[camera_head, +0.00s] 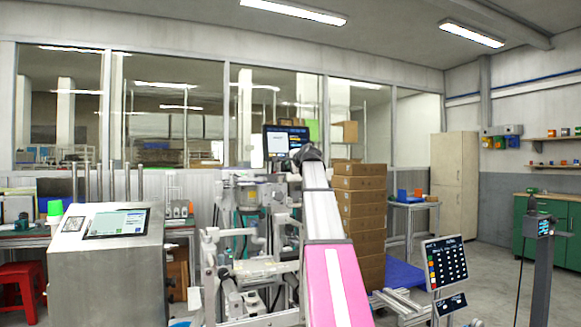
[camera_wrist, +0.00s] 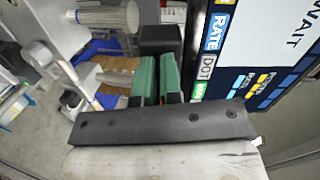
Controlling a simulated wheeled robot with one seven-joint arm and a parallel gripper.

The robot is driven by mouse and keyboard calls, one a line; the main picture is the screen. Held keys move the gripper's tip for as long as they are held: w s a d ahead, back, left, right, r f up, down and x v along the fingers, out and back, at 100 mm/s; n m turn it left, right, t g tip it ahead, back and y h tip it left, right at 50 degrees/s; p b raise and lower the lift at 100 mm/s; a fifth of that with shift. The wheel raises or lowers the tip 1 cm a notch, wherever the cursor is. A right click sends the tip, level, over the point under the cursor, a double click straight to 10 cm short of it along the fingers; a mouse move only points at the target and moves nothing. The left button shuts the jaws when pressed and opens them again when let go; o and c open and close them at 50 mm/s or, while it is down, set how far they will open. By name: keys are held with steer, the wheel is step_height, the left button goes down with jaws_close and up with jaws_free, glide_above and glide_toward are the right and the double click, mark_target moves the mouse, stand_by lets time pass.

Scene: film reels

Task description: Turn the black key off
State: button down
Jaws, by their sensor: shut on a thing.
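In the wrist view my gripper (camera_wrist: 158,60) shows two green fingers close together, with a narrow gap between them. A black block, which looks like the black key (camera_wrist: 160,38), sits right at the fingertips, and the fingers are shut on it. How far the key is turned cannot be told. In the head view my pink and white arm reaches forward to the machine (camera_head: 247,194) in the middle. Its dark wrist end is beside the machine's screen (camera_head: 278,143); the fingers and key are hidden there.
In the wrist view a large lit panel (camera_wrist: 270,50) with "WAIT" and "RATE" stands close on the right. A metal part (camera_wrist: 40,30) is at the upper left. In the head view stacked cardboard boxes (camera_head: 360,205) stand right of my arm, and a steel console (camera_head: 108,260) stands left.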

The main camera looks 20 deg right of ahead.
steer(key=shift+w+r+n+g+h, duration=0.1)
steer(key=shift+n+g+h, duration=0.1)
steer(key=shift+n, duration=3.75)
steer(key=shift+n+g+h, duration=0.1)
steer(key=shift+n+h, duration=0.1)
steer(key=shift+n, duration=3.75)
steer(key=c, duration=1.3)
jaws_free()
steer(key=shift+d, duration=0.1)
